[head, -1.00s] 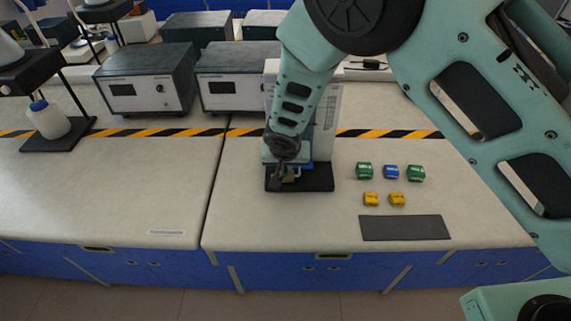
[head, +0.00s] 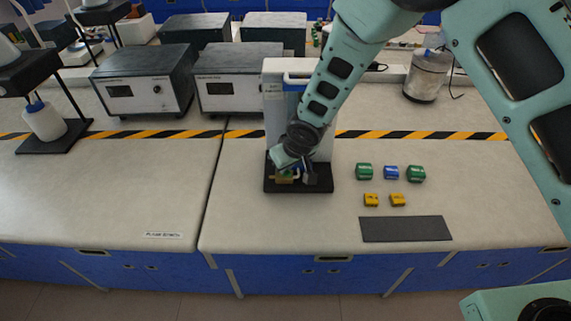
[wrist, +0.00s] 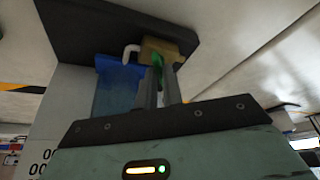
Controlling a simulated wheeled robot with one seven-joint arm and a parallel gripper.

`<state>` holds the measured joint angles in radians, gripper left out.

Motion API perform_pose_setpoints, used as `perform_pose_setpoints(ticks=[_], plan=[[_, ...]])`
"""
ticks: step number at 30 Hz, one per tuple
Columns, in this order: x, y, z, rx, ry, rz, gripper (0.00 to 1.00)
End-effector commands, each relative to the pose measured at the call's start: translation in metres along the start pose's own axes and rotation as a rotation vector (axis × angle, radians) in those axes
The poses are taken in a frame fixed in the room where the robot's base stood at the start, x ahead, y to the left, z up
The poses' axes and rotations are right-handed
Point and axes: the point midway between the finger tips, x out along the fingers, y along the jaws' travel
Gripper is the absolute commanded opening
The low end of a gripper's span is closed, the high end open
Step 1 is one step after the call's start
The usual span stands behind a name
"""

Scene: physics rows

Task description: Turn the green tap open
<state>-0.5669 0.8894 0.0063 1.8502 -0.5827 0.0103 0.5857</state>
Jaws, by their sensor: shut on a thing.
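The green tap handle (wrist: 157,62) shows in the wrist view, on a brass-coloured tap body (wrist: 170,48). My gripper (wrist: 163,78) is shut on the handle, its two dark fingers on either side of it. Only a small part of the green shows. A pale bent spout (wrist: 131,51) sits beside the body. In the head view my gripper (head: 297,176) is tilted low over the black base (head: 320,187) of the apparatus, and the brass body (head: 284,180) shows at its left. The handle is hidden there.
A blue part (wrist: 118,88) stands close beside the fingers. A tall white housing (head: 276,105) rises behind. Green, blue and yellow small blocks (head: 391,173) and a dark mat (head: 405,229) lie to the right.

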Motion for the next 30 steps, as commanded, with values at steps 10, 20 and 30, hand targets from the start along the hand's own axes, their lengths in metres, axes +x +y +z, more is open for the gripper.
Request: perform_pose_setpoints(ticks=[10, 20, 30], plan=[[-0.0008, 0.0023, 0.0002, -0.146, -0.002, -0.061, 0.0], [-0.0001, 0.0021, 0.0001, -0.181, -0.002, -0.073, 0.0], [0.0, 0.002, 0.0003, -0.179, -0.002, -0.073, 0.3]])
